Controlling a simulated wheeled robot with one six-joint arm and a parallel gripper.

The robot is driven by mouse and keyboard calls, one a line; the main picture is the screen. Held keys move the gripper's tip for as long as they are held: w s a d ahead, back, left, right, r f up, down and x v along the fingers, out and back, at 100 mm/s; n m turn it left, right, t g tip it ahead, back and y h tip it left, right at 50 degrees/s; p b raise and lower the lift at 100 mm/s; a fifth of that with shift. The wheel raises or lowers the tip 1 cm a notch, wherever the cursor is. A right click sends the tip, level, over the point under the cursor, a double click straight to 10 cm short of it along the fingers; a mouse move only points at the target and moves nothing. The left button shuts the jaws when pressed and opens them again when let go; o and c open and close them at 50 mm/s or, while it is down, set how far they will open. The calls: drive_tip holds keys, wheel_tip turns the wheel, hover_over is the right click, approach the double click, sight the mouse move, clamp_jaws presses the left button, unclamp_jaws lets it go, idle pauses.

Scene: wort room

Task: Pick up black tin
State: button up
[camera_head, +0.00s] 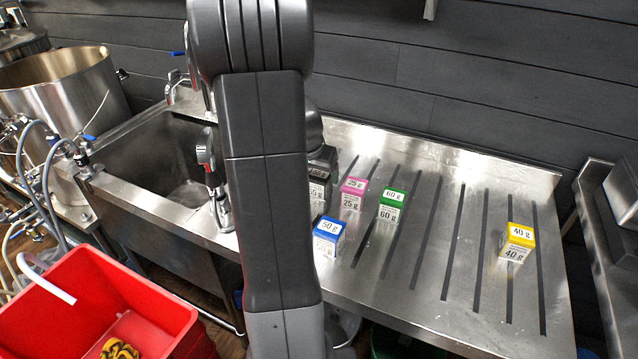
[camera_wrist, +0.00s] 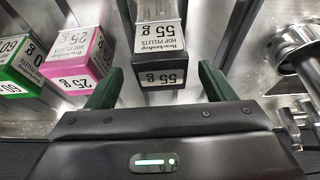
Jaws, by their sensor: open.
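The black tin, labelled 55 g hop pellets, stands in the middle of the wrist view (camera_wrist: 160,73), just beyond and between my fingertips. In the head view the black tin (camera_head: 317,190) is on the steel drainboard, partly hidden behind my arm. My gripper (camera_wrist: 159,84) is open, with one green finger on each side of the tin's near end. The frames do not clearly show whether the fingers touch it. In the head view my gripper is mostly hidden by my arm.
A pink 25 g tin (camera_head: 352,195), a green 60 g tin (camera_head: 391,207) and a blue 50 g tin (camera_head: 327,238) stand near the black one. A yellow 40 g tin (camera_head: 516,243) stands farther right. The sink (camera_head: 160,165) and its tap lie left; the drainboard's right middle is clear.

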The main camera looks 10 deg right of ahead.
sight(319, 175)
drive_tip(key=shift+x, duration=1.85)
drive_tip(key=shift+c, duration=0.3)
drive_tip(key=c, duration=1.1)
drive_tip(key=shift+o, duration=0.2)
drive_tip(key=shift+r, duration=0.1)
